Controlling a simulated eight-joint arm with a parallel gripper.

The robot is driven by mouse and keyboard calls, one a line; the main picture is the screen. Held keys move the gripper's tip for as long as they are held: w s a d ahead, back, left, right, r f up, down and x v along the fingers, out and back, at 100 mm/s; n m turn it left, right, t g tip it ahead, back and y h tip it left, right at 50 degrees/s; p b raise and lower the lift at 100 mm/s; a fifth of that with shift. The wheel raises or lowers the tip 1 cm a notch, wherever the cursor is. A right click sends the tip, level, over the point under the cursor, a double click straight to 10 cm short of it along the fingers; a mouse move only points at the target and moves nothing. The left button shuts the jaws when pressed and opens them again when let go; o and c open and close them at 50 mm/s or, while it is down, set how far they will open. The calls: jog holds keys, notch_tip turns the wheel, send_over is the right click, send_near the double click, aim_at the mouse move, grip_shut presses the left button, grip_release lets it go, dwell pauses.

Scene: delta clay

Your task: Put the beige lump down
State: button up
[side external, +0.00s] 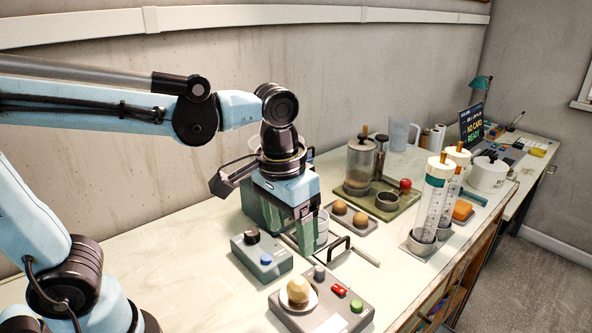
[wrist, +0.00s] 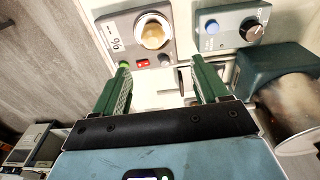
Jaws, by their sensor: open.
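A beige lump (side external: 298,290) sits on a small white dish (side external: 285,303) on top of a grey weighing box (side external: 340,308) at the front of the bench. In the wrist view the lump (wrist: 153,31) shows in its dish beyond my fingertips. My gripper (side external: 313,245) has green fingers pointing down, behind the weighing box and apart from the lump. In the wrist view the fingers of my gripper (wrist: 160,72) are spread with nothing between them. Two more beige lumps (side external: 340,207) rest on a grey tray (side external: 341,223) to the right of my gripper.
A grey-green control box (side external: 262,262) with a black knob and blue button stands left of my fingers. A black handle (side external: 338,248) lies close to them. A green tray (side external: 408,199) with jars and tall clear cylinders (side external: 434,205) stand farther right. The front left bench is bare.

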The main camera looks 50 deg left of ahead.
jog(key=a+f+t, duration=0.2)
jog(key=a+t, duration=0.4)
jog(key=a, duration=0.2)
jog(key=shift+a+f, duration=0.15)
jog(key=shift+a, duration=0.15)
jog(key=shift+s, duration=0.1)
grip_shut()
dwell(1.4)
